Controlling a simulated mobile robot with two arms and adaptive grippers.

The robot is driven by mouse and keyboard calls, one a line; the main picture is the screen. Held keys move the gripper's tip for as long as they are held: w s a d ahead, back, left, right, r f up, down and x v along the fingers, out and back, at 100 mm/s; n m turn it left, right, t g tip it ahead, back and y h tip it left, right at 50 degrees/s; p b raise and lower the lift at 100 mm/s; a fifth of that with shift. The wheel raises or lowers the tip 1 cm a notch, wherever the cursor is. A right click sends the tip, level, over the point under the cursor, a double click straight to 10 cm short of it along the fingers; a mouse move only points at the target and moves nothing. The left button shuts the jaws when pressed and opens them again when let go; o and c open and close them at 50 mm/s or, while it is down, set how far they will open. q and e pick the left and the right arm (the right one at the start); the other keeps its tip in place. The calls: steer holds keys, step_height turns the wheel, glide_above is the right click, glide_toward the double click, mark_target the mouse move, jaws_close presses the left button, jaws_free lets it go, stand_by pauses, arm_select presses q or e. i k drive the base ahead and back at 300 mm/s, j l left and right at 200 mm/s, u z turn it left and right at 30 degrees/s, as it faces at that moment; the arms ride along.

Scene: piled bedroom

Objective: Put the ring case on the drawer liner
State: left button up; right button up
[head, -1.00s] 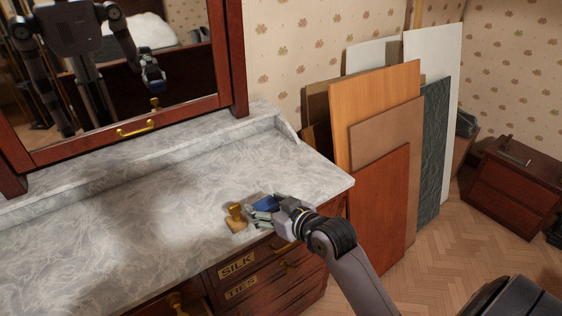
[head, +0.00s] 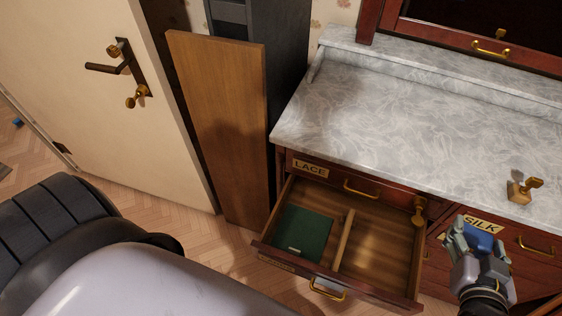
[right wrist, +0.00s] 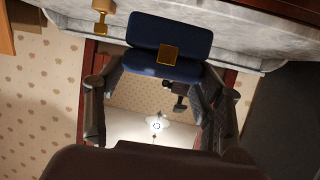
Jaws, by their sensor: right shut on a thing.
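The ring case (head: 485,223) is a small dark blue box, held by my right gripper (head: 477,240) in front of the dresser's SILK drawer. In the right wrist view the case (right wrist: 150,35) shows its gold square clasp, with the gripper's fingers (right wrist: 160,92) on either side. The drawer liner (head: 302,233) is a dark green rectangle lying in the left compartment of an open drawer (head: 337,283). The case is to the right of that drawer and apart from the liner. My left gripper is not in view.
A thin wooden divider (head: 343,241) splits the open drawer; its right compartment looks empty. A brass object (head: 521,190) stands on the marble top (head: 400,115). The LACE drawer (head: 335,176) above is shut. A wooden board (head: 222,120) and white door (head: 85,60) stand left.

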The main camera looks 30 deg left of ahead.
mark_target(311, 234)
steer(key=j+z, duration=0.1)
steer(key=j, duration=0.45)
steer(key=k+j, duration=0.1)
steer(key=j, duration=0.45)
steer(key=j+z, duration=0.15)
steer(key=j, duration=0.35)
steer(key=k+j, duration=0.15)
steer(key=j, duration=0.4)
steer(key=j+z, duration=0.15)
steer(key=j, duration=0.4)
steer(key=k+j, duration=0.2)
steer(key=j, duration=0.3)
steer(key=z, duration=0.05)
